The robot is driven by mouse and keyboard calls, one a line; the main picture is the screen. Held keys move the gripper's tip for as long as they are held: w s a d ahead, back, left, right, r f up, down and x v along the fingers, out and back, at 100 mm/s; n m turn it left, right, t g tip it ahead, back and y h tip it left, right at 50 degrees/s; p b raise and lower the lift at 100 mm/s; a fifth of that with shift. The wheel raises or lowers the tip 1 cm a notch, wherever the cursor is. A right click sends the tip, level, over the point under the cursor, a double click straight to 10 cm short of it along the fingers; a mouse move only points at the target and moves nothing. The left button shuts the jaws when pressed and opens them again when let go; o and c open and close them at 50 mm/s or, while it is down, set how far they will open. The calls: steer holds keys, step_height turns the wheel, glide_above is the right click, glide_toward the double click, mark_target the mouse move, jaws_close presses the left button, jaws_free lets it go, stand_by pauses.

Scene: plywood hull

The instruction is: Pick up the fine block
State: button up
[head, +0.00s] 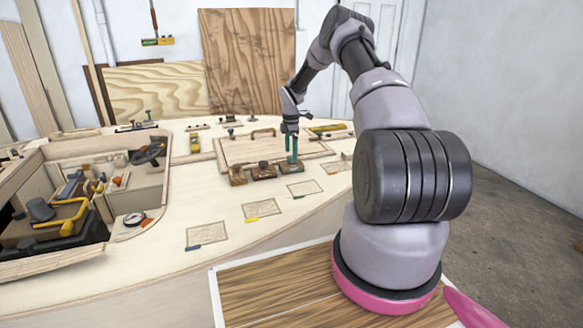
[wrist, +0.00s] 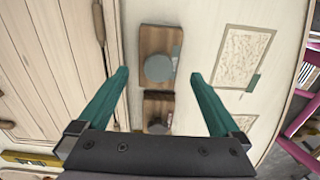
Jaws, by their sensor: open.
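Several wooden blocks with dark round knobs stand in a row on the pale bench, in front of a raised panel. In the head view they are a left block (head: 238,177), a middle block (head: 263,171) and a right block (head: 291,169). I cannot read any mark that tells which is the fine block. My gripper (head: 291,157) points down over the right block, with its teal fingers apart and empty. In the wrist view, that block (wrist: 151,43), with a grey knob and a small grey tab, lies between the fingers (wrist: 159,75). The middle block (wrist: 150,104) shows below it, partly hidden by my gripper.
Patterned sheets with coloured tabs lie in front of the row, one with a yellow tab (head: 262,209). The raised panel (head: 235,152) with handles is close behind. A sunken bay with tools (head: 75,200) is at left.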

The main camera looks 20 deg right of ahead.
mark_target(291, 157)
step_height(291, 157, down, 5)
steer(key=shift+w+d+f, duration=0.1)
steer(key=shift+w, duration=0.05)
steer(key=c, duration=1.4)
step_height(291, 157, up, 10)
steer(key=shift+r, duration=0.1)
